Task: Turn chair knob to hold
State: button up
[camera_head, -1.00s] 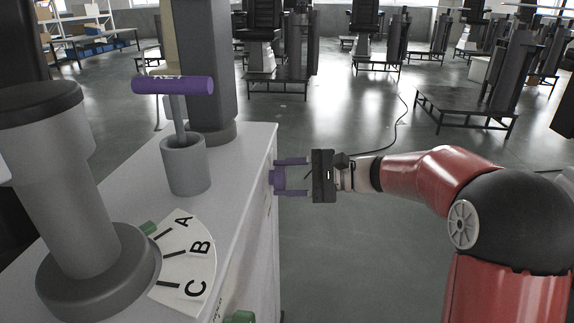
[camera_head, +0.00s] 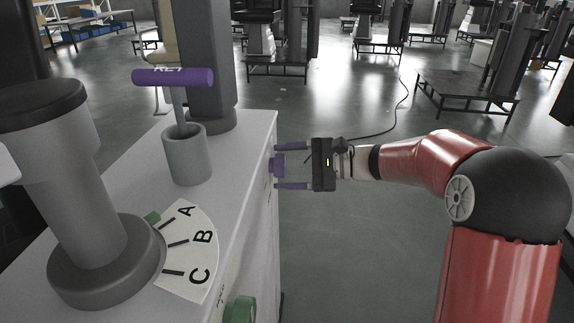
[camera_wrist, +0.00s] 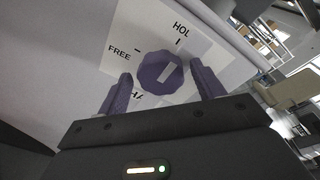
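The purple chair knob (camera_wrist: 160,73) sits on a panel with a white label plate (camera_wrist: 206,52) in the wrist view. FREE is printed to its left and HOL, cut off, above right; a third label below is partly hidden. The white line on the knob points to the upper right. In the head view, the knob (camera_head: 276,164) sticks out from the cabinet's right side. My gripper (camera_head: 281,166) is open, with one purple finger on each side of the knob. In the wrist view, the fingers (camera_wrist: 163,80) show gaps to the knob.
The grey cabinet (camera_head: 228,190) carries a column with a purple-handled lever (camera_head: 172,78) and an A-B-C dial plate (camera_head: 190,258). A green knob (camera_head: 240,309) is on its side. Open floor lies to the right; other lift columns stand behind.

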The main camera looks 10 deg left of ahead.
jog(key=shift+r, duration=0.1)
jog(key=d, duration=0.7)
jog(key=shift+w+d+r+b, duration=0.25)
jog(key=shift+d+r+b, duration=0.05)
jog(key=shift+d+r, duration=0.15)
jog(key=s+d+f+n+t+h, duration=0.15)
jog(key=s+h, duration=0.25)
jog(key=s, duration=0.4)
jog(key=s+d+f+n+h, duration=0.2)
jog(key=s+d+h, duration=0.1)
jog(key=s+h, duration=0.3)
jog(key=s+d+f+n+t+h, duration=0.3)
jog(key=s+d+n+t+h, duration=0.2)
jog(key=s+d, duration=0.7)
jog(key=shift+d+h, duration=0.5)
jog(key=shift+h, duration=0.3)
